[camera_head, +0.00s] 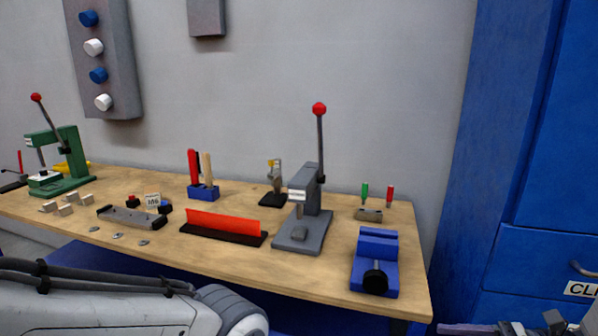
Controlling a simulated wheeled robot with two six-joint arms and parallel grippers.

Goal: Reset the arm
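My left arm (110,305) reaches in from the lower left, a white link with black cables and a grey joint, in front of the workbench's front edge. Its gripper is out of the picture. At the bottom right edge, a small part of what looks like my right gripper (505,328) shows, cut off by the frame. It is off the bench, near the blue cabinet, and whether it is open cannot be seen. A grey arbor press (305,215) stands on the bench with its red-knobbed lever pointing up. A green press (62,160) at the far left has its red-knobbed lever raised, leaning left.
The wooden workbench (225,268) carries a blue vise (377,262), a red strip on a dark base (225,226), a blue tool holder (203,191), a grey bar (132,217) and several small blocks. A blue cabinet (545,200) stands to the right.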

